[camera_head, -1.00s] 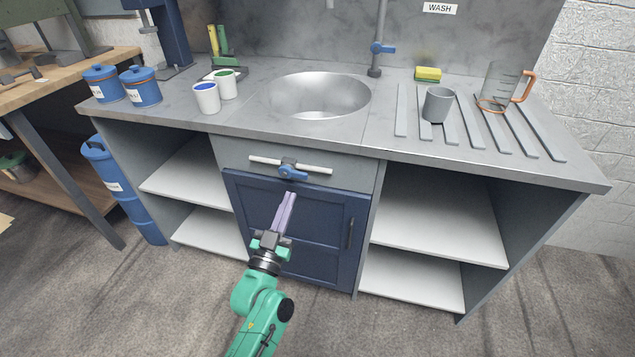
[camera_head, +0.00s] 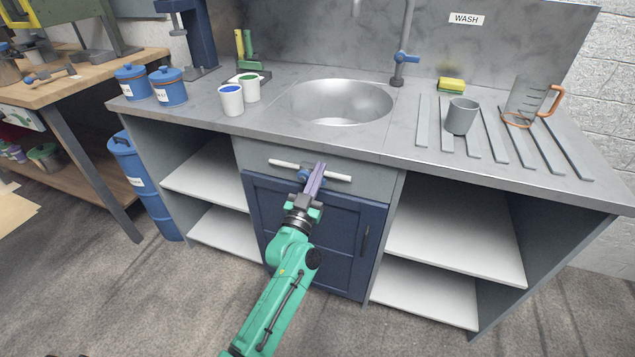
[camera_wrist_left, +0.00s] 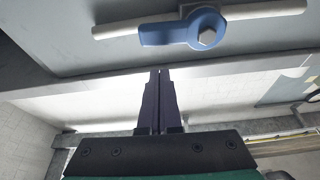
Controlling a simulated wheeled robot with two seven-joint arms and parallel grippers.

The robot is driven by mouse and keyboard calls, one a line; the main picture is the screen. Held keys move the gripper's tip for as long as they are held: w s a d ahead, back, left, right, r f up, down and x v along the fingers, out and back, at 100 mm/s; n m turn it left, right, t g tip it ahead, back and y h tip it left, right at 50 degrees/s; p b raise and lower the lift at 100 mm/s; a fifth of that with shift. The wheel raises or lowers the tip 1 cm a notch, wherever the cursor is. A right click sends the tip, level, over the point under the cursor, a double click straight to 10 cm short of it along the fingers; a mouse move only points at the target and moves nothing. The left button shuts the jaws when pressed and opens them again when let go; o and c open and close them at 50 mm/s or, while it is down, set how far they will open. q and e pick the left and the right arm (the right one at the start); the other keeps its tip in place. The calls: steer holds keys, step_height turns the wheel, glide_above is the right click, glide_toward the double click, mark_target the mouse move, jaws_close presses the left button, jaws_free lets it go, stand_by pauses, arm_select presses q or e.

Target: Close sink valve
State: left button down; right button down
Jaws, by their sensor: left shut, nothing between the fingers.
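The sink valve is a blue handle (camera_head: 304,174) on a white horizontal pipe (camera_head: 338,178) on the grey panel below the sink. In the left wrist view the blue handle (camera_wrist_left: 165,33) reaches left from its bolt, roughly along the pipe (camera_wrist_left: 115,29). My left gripper (camera_head: 319,167) is shut and empty, its purple fingers pointing up and overlapping the handle's right side in the head view. In the left wrist view its fingertips (camera_wrist_left: 159,73) show below the handle with a gap in the picture; I cannot tell contact. My right gripper is not in view.
A dark blue cabinet door (camera_head: 340,235) lies below the pipe. Open shelves (camera_head: 455,235) stand to its right. The sink (camera_head: 342,102) is above, with a tap (camera_head: 400,70) behind it. Cups (camera_head: 231,100) and a grey mug (camera_head: 461,116) stand on the counter.

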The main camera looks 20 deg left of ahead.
arm_select(q)
step_height(320, 180, down, 3)
steer(key=shift+a+r, duration=0.1)
steer(key=shift+s+f+m, duration=0.1)
steer(key=shift+f+m, duration=0.1)
steer(key=shift+m, duration=0.4)
steer(key=shift+f+m+h, duration=0.25)
steer(key=shift+m+h, duration=0.35)
steer(key=shift+m, duration=0.2)
steer(key=a+f+m+g+h, duration=0.3)
steer(key=f+m+g+h, duration=0.1)
steer(key=m, duration=1.4)
steer(key=shift+f+m+g, duration=0.3)
steer(key=shift+f+g, duration=0.4)
